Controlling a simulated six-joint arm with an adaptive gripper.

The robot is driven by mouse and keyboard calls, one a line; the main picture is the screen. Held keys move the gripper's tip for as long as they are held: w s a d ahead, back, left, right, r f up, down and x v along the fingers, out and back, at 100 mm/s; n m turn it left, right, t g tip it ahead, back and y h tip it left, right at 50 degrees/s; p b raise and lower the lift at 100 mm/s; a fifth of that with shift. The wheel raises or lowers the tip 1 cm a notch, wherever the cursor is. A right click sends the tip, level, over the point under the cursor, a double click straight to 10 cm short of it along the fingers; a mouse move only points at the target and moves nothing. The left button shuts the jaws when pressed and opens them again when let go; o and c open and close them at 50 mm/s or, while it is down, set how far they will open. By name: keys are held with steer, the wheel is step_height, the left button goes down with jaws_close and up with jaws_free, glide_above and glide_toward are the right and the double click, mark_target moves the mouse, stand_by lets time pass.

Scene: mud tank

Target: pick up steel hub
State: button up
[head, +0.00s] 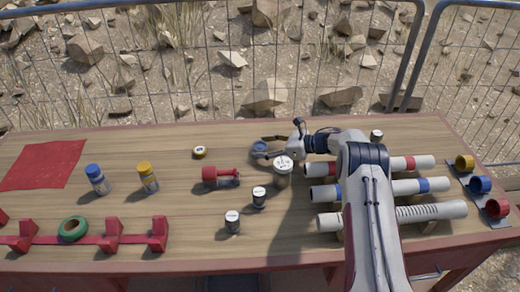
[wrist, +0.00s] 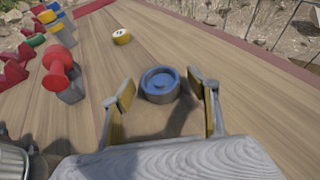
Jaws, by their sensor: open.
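A short round grey piece with a blue top (wrist: 160,84), which looks like the steel hub, stands on the table ahead of my gripper. It also shows in the head view (head: 259,147), partly hidden by the fingers. My gripper (wrist: 160,92) is open and empty. Its two yellow-padded fingers lie to the left and right of the piece, with gaps on both sides. In the head view my gripper (head: 265,147) reaches leftward, low over the table, just behind a metal can with a white label (head: 283,172).
Two small dark canisters (head: 259,197) (head: 232,221) stand in front. White tubes (head: 405,187) lie under my arm at right. A mesh fence closes the back.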

mark_target(264, 147)
steer(key=c, duration=1.5)
steer(key=shift+r, duration=0.1)
steer(key=shift+r, duration=4.95)
